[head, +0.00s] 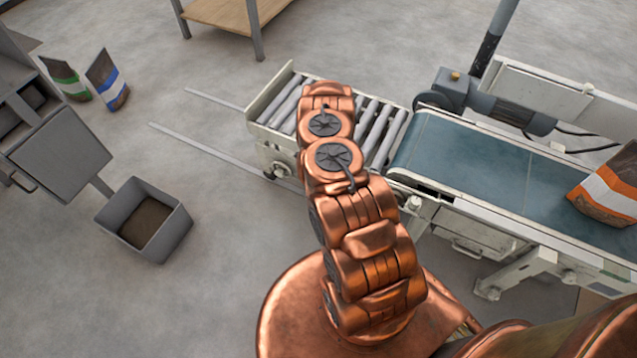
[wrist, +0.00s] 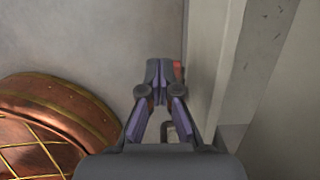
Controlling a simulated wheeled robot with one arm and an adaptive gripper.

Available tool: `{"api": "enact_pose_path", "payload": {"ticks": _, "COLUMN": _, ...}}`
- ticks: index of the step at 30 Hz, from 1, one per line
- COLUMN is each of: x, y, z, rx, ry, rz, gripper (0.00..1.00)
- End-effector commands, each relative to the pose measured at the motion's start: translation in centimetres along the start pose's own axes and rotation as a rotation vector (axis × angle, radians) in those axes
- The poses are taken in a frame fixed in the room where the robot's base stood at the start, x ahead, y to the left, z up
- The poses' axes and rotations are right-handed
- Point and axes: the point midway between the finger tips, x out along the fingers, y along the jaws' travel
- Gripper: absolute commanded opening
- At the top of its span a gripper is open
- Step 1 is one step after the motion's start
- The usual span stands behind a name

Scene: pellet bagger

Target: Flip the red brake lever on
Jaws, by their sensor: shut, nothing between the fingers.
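My gripper (wrist: 160,72) shows in the wrist view with its fingertips together and nothing between them. A small piece of red (wrist: 178,69), probably the brake lever, shows at the right of the fingertips, against or just behind them. The fingers hide most of it, so I cannot tell its position or whether they touch it. A pale upright panel (wrist: 205,60) stands just right of the fingertips. In the head view my arm hides the gripper, and no red lever shows there.
The head view shows a roller conveyor (head: 262,135) joined to a blue belt (head: 465,160) carrying an orange-striped bag (head: 608,187). A grey bin (head: 163,243) and two bags, green-striped (head: 66,80) and blue-striped (head: 108,82), stand left. Open floor lies between.

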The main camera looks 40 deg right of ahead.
Motion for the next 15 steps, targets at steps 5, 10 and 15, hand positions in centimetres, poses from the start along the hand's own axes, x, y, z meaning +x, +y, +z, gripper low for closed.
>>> {"api": "enact_pose_path", "payload": {"ticks": 5, "x": -2.2, "y": 0.2, "z": 1.3, "rx": -0.004, "ry": 0.000, "rz": 0.000, "gripper": 0.00}}
{"api": "enact_pose_path", "payload": {"ticks": 10, "x": -3.6, "y": 0.3, "z": 2.5, "rx": -0.003, "ry": -0.001, "rz": 0.000, "gripper": 0.00}}
{"api": "enact_pose_path", "payload": {"ticks": 15, "x": -4.8, "y": 0.4, "z": 3.4, "rx": -0.002, "ry": -0.001, "rz": 0.000, "gripper": 0.00}}
